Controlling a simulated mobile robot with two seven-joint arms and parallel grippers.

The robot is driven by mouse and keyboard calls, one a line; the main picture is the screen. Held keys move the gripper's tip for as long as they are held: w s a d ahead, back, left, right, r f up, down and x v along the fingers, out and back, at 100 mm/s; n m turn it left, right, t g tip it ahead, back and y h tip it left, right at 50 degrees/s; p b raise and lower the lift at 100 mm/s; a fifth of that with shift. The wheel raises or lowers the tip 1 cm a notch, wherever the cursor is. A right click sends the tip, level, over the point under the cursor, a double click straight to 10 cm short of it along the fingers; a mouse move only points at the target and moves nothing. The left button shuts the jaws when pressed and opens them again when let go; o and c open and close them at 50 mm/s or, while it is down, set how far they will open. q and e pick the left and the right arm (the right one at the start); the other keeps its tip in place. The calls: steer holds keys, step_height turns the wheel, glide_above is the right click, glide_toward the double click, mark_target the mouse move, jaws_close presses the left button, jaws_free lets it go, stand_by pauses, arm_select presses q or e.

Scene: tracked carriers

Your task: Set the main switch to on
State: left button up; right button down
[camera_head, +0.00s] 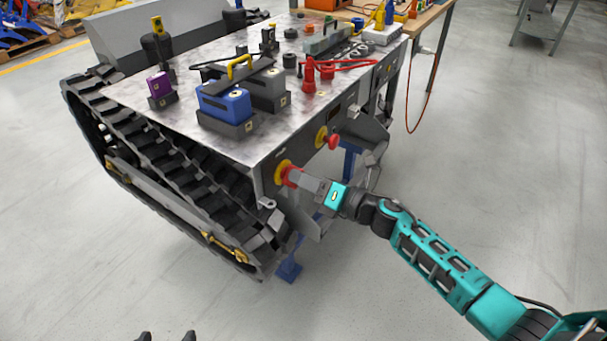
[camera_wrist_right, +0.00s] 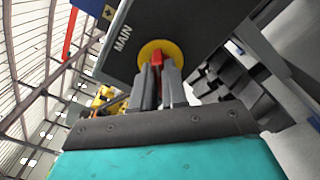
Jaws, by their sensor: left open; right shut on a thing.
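The main switch (camera_head: 281,168) is on the front panel of the tracked carrier (camera_head: 205,140). It has a red handle on a round yellow plate. In the right wrist view the yellow plate (camera_wrist_right: 176,49) sits beside the label "MAIN" and the red handle (camera_wrist_right: 156,58) stands between my fingers. My right gripper (camera_head: 296,178) is shut on this handle; its fingers (camera_wrist_right: 158,75) hide part of it. My left gripper (camera_head: 167,337) shows only as two dark, separated fingertips at the bottom edge of the head view, open and away from the carrier.
A second red knob (camera_head: 333,142) on a yellow plate sits to the right on the same panel. The deck holds a blue battery-like block (camera_head: 226,103), a purple block (camera_head: 160,88) and red connectors (camera_head: 310,75). The black track (camera_head: 180,175) runs along the left. Grey floor (camera_head: 500,180) is clear at right.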

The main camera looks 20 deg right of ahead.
steer(key=shift+w+d+f+m+p, duration=0.1)
steer(key=shift+m+p, duration=1.5)
steer(key=shift+m, duration=2.7)
steer(key=c, duration=1.2)
jaws_free()
steer(key=shift+o, duration=0.2)
steer(key=p+v, duration=0.1)
steer(key=v, duration=1.2)
